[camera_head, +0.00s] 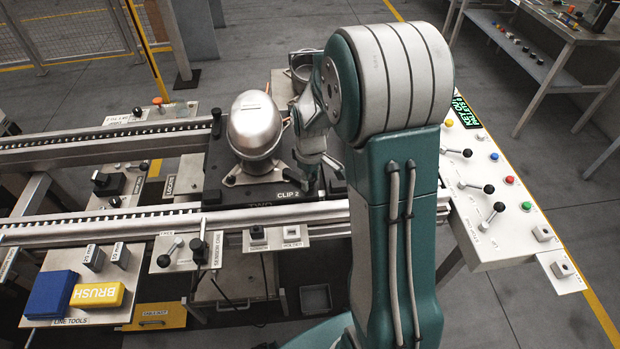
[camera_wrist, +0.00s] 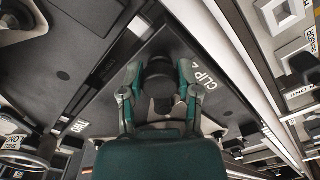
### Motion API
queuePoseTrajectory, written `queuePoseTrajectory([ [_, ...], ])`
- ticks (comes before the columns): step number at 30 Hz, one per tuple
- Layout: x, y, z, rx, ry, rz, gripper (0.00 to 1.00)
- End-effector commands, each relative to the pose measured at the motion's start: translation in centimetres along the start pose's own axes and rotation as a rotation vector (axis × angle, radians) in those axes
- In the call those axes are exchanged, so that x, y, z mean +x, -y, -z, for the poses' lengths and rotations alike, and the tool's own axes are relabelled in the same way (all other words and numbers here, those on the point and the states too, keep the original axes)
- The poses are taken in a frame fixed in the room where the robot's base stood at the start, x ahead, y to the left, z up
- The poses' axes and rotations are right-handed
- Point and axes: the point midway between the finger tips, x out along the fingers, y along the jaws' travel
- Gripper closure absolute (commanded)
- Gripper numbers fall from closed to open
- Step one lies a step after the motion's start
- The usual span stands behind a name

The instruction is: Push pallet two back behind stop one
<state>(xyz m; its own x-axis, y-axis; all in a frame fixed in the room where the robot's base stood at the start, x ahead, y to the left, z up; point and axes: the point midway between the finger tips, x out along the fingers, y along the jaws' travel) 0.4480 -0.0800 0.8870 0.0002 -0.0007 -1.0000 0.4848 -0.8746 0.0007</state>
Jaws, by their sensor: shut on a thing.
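Pallet two (camera_head: 222,198) is a dark plate lettered TWO on the conveyor rails, bearing a shiny silver compressor (camera_head: 255,125). Its corner by the CLIP 2 label also shows in the wrist view (camera_wrist: 95,128). My gripper (camera_head: 312,180) is at the pallet's right side, partly hidden by my arm. In the wrist view, my gripper (camera_wrist: 157,98) has its two teal fingers on either side of a black round knob (camera_wrist: 158,78) next to the CLIP lettering, shut on it. A black upright post (camera_head: 216,122) stands at the far rail, left of the compressor; I cannot tell whether it is stop one.
The rails (camera_head: 100,224) run left from the pallet, with open track there. A control panel (camera_head: 492,190) stands at right.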

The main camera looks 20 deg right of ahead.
Motion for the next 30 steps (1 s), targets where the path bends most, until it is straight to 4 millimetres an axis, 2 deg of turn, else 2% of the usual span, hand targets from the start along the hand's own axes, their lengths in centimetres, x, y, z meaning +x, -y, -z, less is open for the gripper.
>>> queuePoseTrajectory([
  [30,0.2,1.4,1.3,-0.001,0.003,0.003,1.0],
])
